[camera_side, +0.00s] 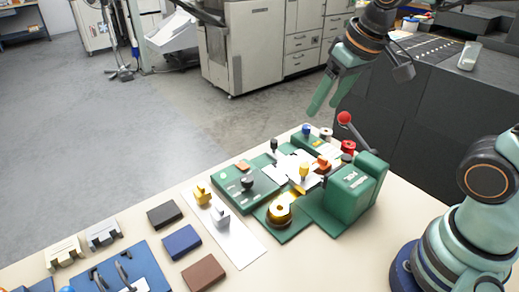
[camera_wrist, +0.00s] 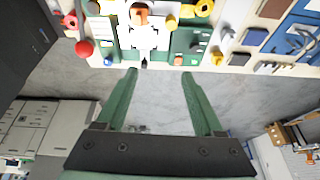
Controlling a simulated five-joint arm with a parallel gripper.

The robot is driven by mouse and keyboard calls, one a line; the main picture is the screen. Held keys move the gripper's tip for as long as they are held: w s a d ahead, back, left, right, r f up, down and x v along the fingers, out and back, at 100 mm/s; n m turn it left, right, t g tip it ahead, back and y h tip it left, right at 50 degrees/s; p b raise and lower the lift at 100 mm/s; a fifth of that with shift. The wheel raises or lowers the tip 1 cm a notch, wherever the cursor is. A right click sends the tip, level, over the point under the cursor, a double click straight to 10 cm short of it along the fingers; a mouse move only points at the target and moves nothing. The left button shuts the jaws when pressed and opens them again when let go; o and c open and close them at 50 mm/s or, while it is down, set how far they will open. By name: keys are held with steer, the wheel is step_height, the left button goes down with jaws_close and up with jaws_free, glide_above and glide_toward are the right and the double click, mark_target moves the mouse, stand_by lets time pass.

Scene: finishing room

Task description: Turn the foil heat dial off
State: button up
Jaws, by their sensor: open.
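A green foiling machine (camera_side: 352,195) stands on the cream table, with several knobs and a lever. Its left panel (camera_side: 232,192) carries a black knob (camera_side: 247,183), which also shows in the wrist view (camera_wrist: 194,47). A gold ring-shaped part (camera_side: 281,211) sits at its front. An orange part (camera_side: 323,163) and a red knob (camera_side: 348,147) are further right. I cannot tell which is the foil heat dial, and its setting is not readable. My gripper (camera_side: 326,102) is open and empty, above and behind the machine; its fingers (camera_wrist: 158,76) show in the wrist view apart from everything.
A lever with a red ball (camera_side: 344,118) stands up at the machine's back right, near my gripper. A white strip (camera_side: 236,250) with small blocks, coloured pads (camera_side: 182,241) and a blue board (camera_side: 105,278) lie to the left. Open floor lies behind the table.

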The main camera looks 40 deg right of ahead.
steer(key=w+a+f+g, duration=0.2)
steer(key=w+a+f, duration=0.1)
steer(key=w+a, duration=0.3)
steer(key=m+g, duration=0.1)
steer(key=g, duration=0.1)
glide_toward(247, 179)
steer(key=f, duration=0.8)
steer(key=shift+w+a+f, duration=0.1)
steer(key=shift+w+f, duration=0.1)
steer(key=shift+f, duration=0.2)
jaws_close()
